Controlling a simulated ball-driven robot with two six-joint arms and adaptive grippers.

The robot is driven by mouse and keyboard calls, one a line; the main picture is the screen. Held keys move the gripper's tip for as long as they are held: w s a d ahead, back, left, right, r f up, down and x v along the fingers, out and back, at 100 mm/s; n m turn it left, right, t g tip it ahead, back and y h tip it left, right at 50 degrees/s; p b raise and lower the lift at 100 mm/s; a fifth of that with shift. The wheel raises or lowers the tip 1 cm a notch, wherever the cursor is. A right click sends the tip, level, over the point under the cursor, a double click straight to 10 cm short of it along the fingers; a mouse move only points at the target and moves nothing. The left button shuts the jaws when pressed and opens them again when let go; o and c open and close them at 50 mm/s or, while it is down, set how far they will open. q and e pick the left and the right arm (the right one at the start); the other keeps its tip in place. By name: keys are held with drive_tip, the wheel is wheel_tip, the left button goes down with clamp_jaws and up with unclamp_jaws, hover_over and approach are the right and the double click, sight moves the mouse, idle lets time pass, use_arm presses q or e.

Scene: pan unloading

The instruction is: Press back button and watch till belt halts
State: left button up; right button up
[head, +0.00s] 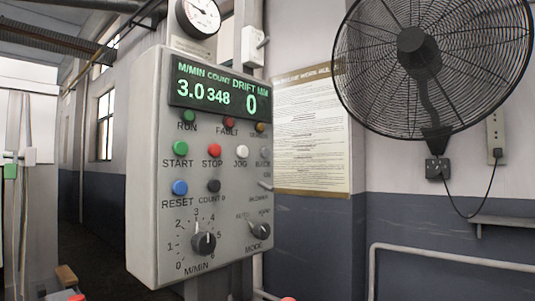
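A grey control panel (225,268) stands close in the head view. Its display (215,93) reads M/MIN 3.0, COUNT 348 and DRIFT MM 0. The panel has a green START button (180,149), a red STOP button (215,150), a white JOG button (242,152), a blue RESET button (180,187) and a dark COUNT 0 button (214,186). A speed knob (204,243) and a MODE knob (260,231) sit below. The green RUN lamp (189,117) is above START. No belt and neither gripper can be made out.
A round gauge (199,17) is above the panel. A black wall fan (418,42) is at upper right, over a pale handrail (450,258). A printed notice (310,130) hangs behind. Small red tips (77,297) at the bottom edge are mostly cut off.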

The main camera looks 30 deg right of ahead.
clamp_jaws()
idle(1.4)
